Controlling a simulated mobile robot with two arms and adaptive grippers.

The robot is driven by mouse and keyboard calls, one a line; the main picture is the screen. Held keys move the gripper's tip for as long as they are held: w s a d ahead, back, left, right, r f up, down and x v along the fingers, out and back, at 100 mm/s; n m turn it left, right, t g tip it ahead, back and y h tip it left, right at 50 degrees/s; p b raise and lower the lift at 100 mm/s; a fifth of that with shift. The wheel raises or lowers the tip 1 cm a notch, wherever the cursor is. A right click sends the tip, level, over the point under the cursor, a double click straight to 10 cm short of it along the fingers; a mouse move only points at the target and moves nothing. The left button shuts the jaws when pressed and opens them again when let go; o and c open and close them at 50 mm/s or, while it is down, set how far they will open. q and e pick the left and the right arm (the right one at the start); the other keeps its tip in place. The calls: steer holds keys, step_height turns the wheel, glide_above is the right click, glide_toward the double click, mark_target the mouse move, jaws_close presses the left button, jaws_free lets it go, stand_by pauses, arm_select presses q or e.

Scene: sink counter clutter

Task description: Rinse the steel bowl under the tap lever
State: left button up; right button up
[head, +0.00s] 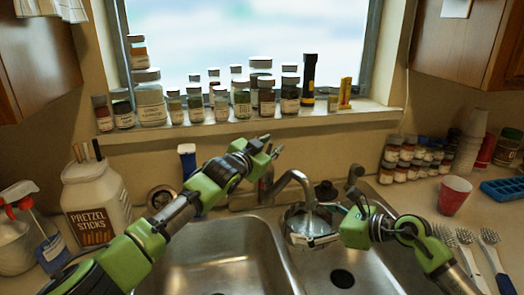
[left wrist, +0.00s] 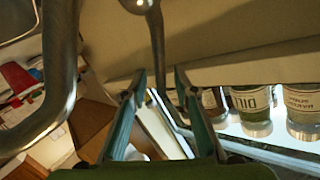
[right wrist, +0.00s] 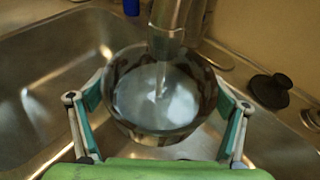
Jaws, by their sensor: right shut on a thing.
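The steel bowl (right wrist: 190,138) is under the tap spout (right wrist: 166,28) in the right wrist view. A stream of water runs into it, and water lies inside. My right gripper (right wrist: 160,108) is shut on the bowl, its fingers against opposite sides. In the head view the bowl (head: 298,222) is held over the right basin, partly hidden by the right gripper (head: 330,222). My left gripper (head: 272,146) is above the tap lever (head: 266,186), behind the sink. In the left wrist view, the left gripper's fingers (left wrist: 156,80) are apart, with the lever (left wrist: 156,42) showing between them.
The left basin (head: 215,255) is empty. A pretzel jar (head: 95,205) stands left of the sink. Several spice jars (head: 240,100) line the windowsill behind the left gripper. A red cup (head: 454,195) and several brushes (head: 490,240) are on the right counter.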

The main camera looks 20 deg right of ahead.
mark_target(311, 248)
arm_select(q)
steer(key=v, duration=1.1)
steer(key=shift+s+a, duration=0.25)
steer(key=shift+r, duration=0.15)
stand_by(0.5)
arm_select(e)
steer(key=shift+s+a+p, duration=0.5)
steer(key=shift+s+a, duration=0.1)
steer(key=shift+s, duration=0.8)
steer(key=shift+s+a+p, duration=0.55)
steer(key=shift+s+a, duration=0.1)
steer(key=shift+s, duration=0.7)
steer(key=shift+s+a+p, duration=0.5)
steer(key=shift+s+a, duration=0.1)
steer(key=shift+s, duration=0.8)
arm_select(q)
step_height(311, 248, up, 3)
steer(key=shift+r, duration=0.1)
